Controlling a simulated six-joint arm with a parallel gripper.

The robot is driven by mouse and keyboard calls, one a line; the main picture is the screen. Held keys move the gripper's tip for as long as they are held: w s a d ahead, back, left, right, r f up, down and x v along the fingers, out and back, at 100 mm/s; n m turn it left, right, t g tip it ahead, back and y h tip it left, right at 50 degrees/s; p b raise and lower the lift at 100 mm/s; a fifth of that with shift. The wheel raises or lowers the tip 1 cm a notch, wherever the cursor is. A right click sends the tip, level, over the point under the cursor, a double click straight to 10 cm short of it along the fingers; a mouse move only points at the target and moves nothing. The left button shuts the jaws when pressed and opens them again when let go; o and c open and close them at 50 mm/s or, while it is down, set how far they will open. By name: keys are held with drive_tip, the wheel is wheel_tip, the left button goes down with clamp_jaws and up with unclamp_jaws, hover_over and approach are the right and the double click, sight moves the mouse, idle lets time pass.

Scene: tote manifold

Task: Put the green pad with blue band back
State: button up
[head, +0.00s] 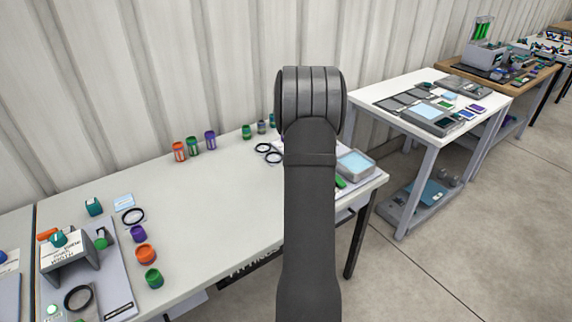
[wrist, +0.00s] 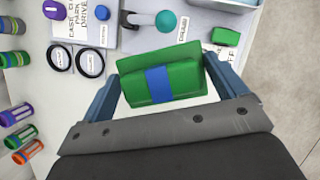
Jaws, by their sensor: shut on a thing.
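The green pad with blue band (wrist: 187,78) is in my gripper (wrist: 164,92) in the wrist view. The blue band (wrist: 160,84) runs across its middle. The two blue-grey fingers are shut on its left and right ends, and it is held slightly tilted above a bench. In the head view my arm hides the gripper. A bit of green (head: 340,183) shows beside my arm there; I cannot tell whether it is this pad.
Below the pad are a lever with a teal ball (wrist: 166,21), a labelled board, a smaller green block (wrist: 225,37) and two black rings (wrist: 90,62). Several coloured cylinders (wrist: 22,137) stand at the left. A grey tray (head: 356,163) sits at the bench's right end. The bench middle (head: 215,195) is clear.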

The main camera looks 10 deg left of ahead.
drive_tip(key=shift+w+a+f, duration=0.5)
drive_tip(key=shift+a+f, duration=0.9)
drive_tip(key=shift+f, duration=0.15)
drive_tip(key=shift+w+a+f, duration=0.5)
drive_tip(key=shift+a+f, duration=0.95)
drive_tip(key=shift+f, duration=0.15)
drive_tip(key=shift+w+a+f, duration=0.5)
drive_tip(key=shift+a+f, duration=0.9)
drive_tip(key=shift+f, duration=0.15)
drive_tip(key=shift+f, duration=0.1)
drive_tip(key=shift+f, duration=0.5)
drive_tip(key=o, duration=0.6)
drive_tip(key=shift+r, duration=0.3)
drive_tip(key=v, duration=1.2)
drive_tip(key=shift+r, duration=0.3)
